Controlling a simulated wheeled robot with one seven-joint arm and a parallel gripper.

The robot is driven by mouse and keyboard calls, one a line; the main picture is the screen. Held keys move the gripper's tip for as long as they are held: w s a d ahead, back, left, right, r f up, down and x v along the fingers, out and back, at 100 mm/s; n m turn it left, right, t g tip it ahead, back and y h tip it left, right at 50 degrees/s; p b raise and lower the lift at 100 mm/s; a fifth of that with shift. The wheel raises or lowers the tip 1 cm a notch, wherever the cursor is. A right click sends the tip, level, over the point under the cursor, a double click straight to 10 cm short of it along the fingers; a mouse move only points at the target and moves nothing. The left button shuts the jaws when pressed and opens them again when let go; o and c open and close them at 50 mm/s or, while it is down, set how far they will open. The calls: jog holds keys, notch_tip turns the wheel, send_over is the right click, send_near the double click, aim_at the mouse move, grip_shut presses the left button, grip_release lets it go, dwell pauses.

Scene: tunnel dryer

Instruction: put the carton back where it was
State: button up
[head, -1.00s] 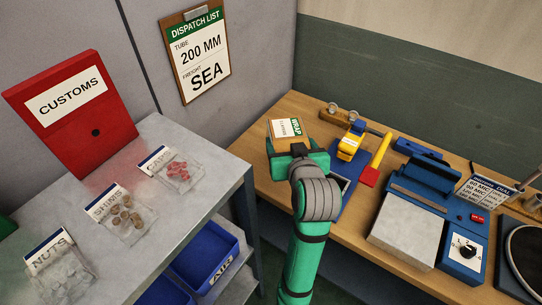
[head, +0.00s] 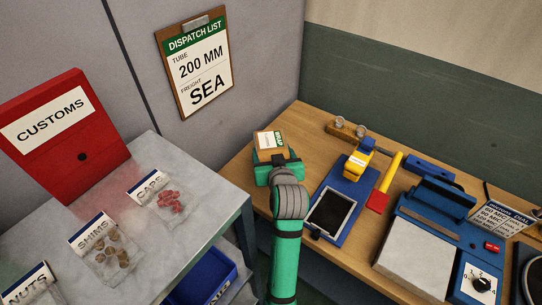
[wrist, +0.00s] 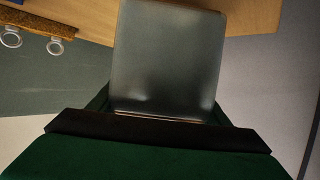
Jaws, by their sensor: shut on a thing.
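A small brown carton (head: 268,141) with a white and green label reading WRAP is at my gripper (head: 275,162), over the back left part of the wooden bench (head: 310,128). My green gripper is shut on it. I cannot tell whether the carton touches the bench or hangs just above it. In the wrist view, a smooth grey face (wrist: 165,60) fills the middle between the jaws; whether it is the carton's side is unclear.
A blue base with a dark pad (head: 331,212), a yellow tool (head: 358,160) and a red-ended handle (head: 384,185) lie right of my gripper. A blue sealer (head: 440,220) stands farther right. A grey table (head: 180,225) with bags and a red CUSTOMS box (head: 62,132) is left.

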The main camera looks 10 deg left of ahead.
jog(key=shift+w+a+f, duration=0.25)
jog(key=shift+f, duration=0.1)
jog(key=shift+w+a+f, duration=0.15)
jog(key=shift+f, duration=1.55)
jog(key=shift+f, duration=0.15)
jog(key=o, duration=1.9)
jog(key=v, duration=1.2)
